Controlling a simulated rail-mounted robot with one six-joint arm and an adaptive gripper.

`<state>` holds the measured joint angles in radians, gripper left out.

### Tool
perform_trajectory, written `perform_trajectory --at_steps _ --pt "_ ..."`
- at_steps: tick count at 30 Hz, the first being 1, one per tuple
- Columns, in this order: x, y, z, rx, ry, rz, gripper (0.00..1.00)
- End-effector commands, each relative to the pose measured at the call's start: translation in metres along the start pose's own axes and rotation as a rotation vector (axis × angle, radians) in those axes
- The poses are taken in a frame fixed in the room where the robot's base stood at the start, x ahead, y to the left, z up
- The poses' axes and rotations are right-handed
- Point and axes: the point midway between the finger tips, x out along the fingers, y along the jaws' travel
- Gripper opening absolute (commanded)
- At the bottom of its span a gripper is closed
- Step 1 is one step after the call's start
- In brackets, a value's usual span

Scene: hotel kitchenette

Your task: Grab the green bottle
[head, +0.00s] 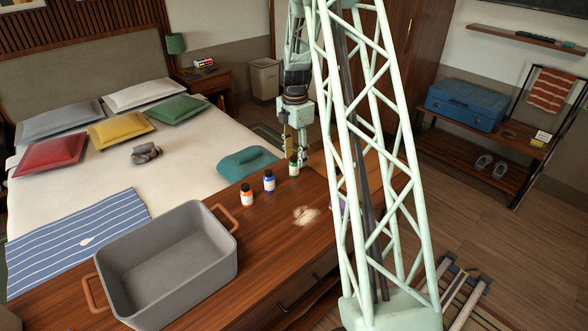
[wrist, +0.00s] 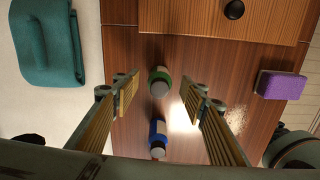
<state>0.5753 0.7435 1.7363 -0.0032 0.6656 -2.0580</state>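The green bottle (head: 294,167), with a green band and a dark cap, stands upright on the wooden counter at the far end of a row of bottles. In the wrist view the green bottle (wrist: 159,78) shows from above, between the two fingers in the picture. My gripper (head: 297,160) is at the bottle's far side in the head view, pointing down. In the wrist view my gripper (wrist: 160,84) is open, with a gap on both sides of the bottle and no visible contact. I cannot tell the exact fingertip height.
A blue bottle (head: 269,181) and an orange bottle (head: 246,194) stand close by on the counter (head: 272,232). A purple sponge (wrist: 281,85) lies to the right in the wrist view. A grey bin (head: 170,265) stands nearer.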

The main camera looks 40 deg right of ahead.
Motion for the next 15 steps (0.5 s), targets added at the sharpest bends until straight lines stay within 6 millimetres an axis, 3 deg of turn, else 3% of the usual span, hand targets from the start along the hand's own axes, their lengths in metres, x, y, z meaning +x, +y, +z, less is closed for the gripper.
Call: perform_trajectory --at_steps 15 --pt "0.0073 0.0 -0.0001 0.0 0.0 0.0 0.4"
